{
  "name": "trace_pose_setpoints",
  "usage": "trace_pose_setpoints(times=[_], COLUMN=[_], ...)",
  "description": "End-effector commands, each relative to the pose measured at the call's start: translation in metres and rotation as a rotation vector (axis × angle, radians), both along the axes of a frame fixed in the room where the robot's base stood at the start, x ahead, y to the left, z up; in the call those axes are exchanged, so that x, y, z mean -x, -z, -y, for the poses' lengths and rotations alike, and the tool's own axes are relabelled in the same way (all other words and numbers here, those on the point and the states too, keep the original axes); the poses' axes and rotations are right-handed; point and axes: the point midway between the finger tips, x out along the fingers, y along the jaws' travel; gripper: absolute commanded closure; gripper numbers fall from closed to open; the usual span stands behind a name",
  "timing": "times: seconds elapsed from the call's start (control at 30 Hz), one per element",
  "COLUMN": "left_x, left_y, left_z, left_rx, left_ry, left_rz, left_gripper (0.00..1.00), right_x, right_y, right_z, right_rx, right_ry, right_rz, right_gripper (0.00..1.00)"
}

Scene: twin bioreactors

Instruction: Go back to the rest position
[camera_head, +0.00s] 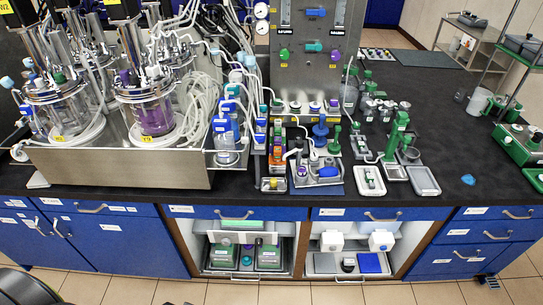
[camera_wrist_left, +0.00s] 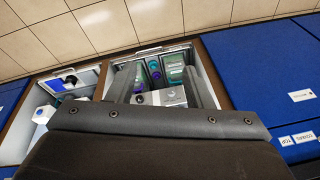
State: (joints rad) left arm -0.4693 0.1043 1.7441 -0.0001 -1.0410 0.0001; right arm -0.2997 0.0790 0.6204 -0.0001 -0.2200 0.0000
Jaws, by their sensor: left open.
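My left gripper (camera_wrist_left: 163,74) shows in the left wrist view with its two dark fingers apart and nothing held between them. It points towards an open bay (camera_wrist_left: 140,53) under the bench, holding teal-lidded and dark bottles and a pale block (camera_wrist_left: 165,96). How far the fingers are from these cannot be told. In the head view neither gripper can be made out; only dark parts of mine show at the lower left edge. My right gripper is not in view.
In the head view a black bench (camera_head: 450,130) bears glass bioreactor vessels (camera_head: 150,110) in a steel tray (camera_head: 110,168), with small gear at the middle. Below are blue cabinets (camera_head: 130,240) and two open bays (camera_head: 298,258). The tiled floor (camera_head: 130,292) in front looks clear.

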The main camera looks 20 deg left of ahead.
Motion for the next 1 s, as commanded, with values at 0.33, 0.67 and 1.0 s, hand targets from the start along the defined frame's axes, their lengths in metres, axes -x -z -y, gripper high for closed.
trace_pose_setpoints(times=[0.33, 0.67, 1.0], left_x=[0.051, 0.128, 0.164], left_y=[0.139, 0.226, 0.249], left_z=[0.001, 0.009, 0.013], left_rx=[0.019, 0.035, 0.04], left_ry=[-0.001, 0.0, 0.002], left_rz=[-0.064, -0.117, -0.134], left_gripper=[0.54, 0.54, 0.54], right_x=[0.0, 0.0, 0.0], right_y=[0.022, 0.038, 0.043], right_z=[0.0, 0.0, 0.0], right_rx=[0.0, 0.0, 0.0], right_ry=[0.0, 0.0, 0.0], right_rz=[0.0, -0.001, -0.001], right_gripper=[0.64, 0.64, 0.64])
